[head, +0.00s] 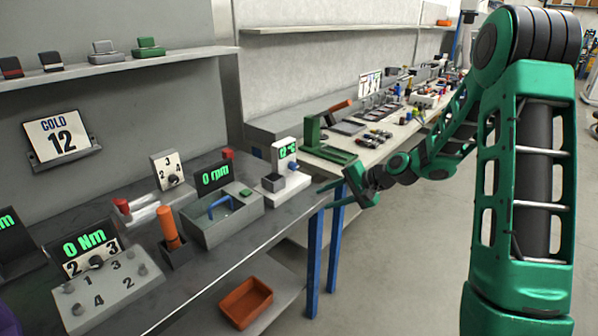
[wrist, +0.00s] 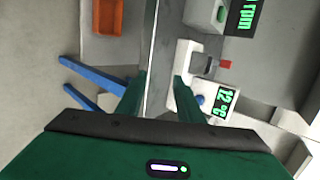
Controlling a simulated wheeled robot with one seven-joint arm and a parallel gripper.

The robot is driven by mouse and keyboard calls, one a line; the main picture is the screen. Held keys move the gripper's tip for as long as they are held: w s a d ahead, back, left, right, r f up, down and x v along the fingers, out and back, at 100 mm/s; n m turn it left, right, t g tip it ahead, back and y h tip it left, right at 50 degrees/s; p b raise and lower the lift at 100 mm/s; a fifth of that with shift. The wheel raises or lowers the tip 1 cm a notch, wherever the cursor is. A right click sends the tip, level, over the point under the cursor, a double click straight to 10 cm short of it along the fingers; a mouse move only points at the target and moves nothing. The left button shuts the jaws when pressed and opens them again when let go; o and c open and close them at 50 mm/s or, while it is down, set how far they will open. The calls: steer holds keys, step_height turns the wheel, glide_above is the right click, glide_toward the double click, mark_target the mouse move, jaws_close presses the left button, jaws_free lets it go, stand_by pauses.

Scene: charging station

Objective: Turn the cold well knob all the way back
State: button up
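The cold well (head: 284,158) is a white unit at the right end of the grey bench, with a green display that reads about 12 °C. Its small blue knob (head: 292,166) sits below the display, and a dark grey block (head: 273,182) stands on its front. In the wrist view the cold well (wrist: 184,58) lies right of centre, with the blue knob (wrist: 200,99) beside the right finger. My gripper (head: 327,196) is open and empty, just right of the bench end, apart from the knob. Its two fingers show in the wrist view (wrist: 154,88); the bench edge runs between them in the picture.
A "COLD 12" sign (head: 60,138) hangs on the wall. A grey bath (head: 222,214) with a 0 rpm display stands left of the cold well. An orange bin (head: 246,301) sits on the lower shelf. A green stand (head: 322,146) is on the bench behind. The floor at right is clear.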

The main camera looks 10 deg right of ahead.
mark_target(296, 168)
steer(key=w+m+t+y, duration=0.1)
steer(key=w+m+t, duration=0.1)
steer(key=w, duration=0.1)
steer(key=w+m+t+y, duration=0.1)
steer(key=w+m+t, duration=0.1)
steer(key=w+m, duration=0.1)
steer(key=w+m+t+y, duration=0.1)
steer(key=w+m+t, duration=0.1)
steer(key=w+m, duration=0.1)
steer(key=shift+w+d+f, duration=0.15)
steer(key=shift+w+f, duration=0.05)
steer(key=shift+w, duration=0.25)
steer(key=shift+w+d+f, duration=0.1)
steer(key=shift+w+f, duration=0.05)
steer(key=shift+w, duration=0.3)
steer(key=shift+w+d+m+t, duration=0.45)
steer(key=shift+m+t, duration=0.25)
steer(key=shift+m, duration=0.2)
steer(key=shift+w+a+r, duration=0.1)
steer(key=shift+w+a, duration=0.2)
steer(key=shift+w, duration=0.2)
steer(key=x, duration=0.9)
steer(key=shift+w+a, duration=0.2)
steer(key=shift+w, duration=0.1)
